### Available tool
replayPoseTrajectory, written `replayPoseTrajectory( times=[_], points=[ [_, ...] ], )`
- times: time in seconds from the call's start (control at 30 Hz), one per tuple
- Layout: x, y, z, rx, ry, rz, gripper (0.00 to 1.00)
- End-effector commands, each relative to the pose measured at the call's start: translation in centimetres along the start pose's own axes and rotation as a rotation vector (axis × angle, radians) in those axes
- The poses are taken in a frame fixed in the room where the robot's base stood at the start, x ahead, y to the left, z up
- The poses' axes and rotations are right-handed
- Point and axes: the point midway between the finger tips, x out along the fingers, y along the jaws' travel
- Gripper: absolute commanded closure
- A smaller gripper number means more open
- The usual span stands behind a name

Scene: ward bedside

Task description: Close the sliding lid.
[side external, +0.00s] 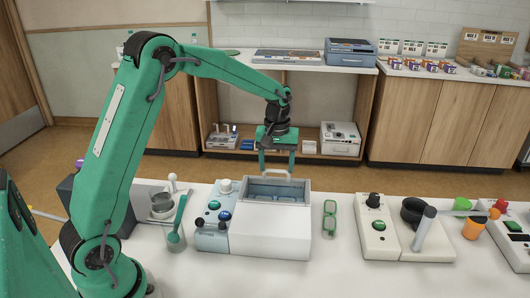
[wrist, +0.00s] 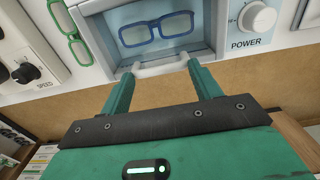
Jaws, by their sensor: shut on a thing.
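A white box (side external: 268,230) stands on the table in the side external view. An open-topped grey-blue compartment (side external: 278,183) extends from its far side, away from the camera. Blue glasses (wrist: 158,27) lie in this compartment in the wrist view. A white handle (wrist: 153,69) runs along the compartment's edge nearest my gripper. My gripper (side external: 277,172) points down at that edge, its green fingers shut on the handle; they also show in the wrist view (wrist: 157,82). I cannot tell which part is the sliding lid.
Left of the box is a control unit (side external: 212,238) with knobs. Green glasses (side external: 330,219) lie close at its right. Further right are a panel with a green button (side external: 378,238) and a black bowl (side external: 412,211). A counter (side external: 290,60) stands behind.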

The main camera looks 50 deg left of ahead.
Motion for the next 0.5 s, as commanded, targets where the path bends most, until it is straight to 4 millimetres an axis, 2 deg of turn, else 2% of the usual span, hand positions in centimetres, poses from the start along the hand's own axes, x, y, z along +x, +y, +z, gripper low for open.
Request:
replayPoseTrajectory(
  times=[0.03, 0.33, 0.37, 0.43, 0.5],
  points=[
    [0.92, -0.22, -0.05, 0.001, -0.012, -0.009, 0.78],
    [0.90, -0.33, -0.35, -0.003, -0.009, -0.007, 0.78],
    [0.90, -0.34, -0.37, -0.003, -0.009, -0.007, 0.34],
    [0.89, -0.35, -0.35, -0.004, -0.010, -0.007, 0.20],
    [0.81, -0.32, -0.33, -0.003, -0.009, -0.007, 0.18]
  ],
)
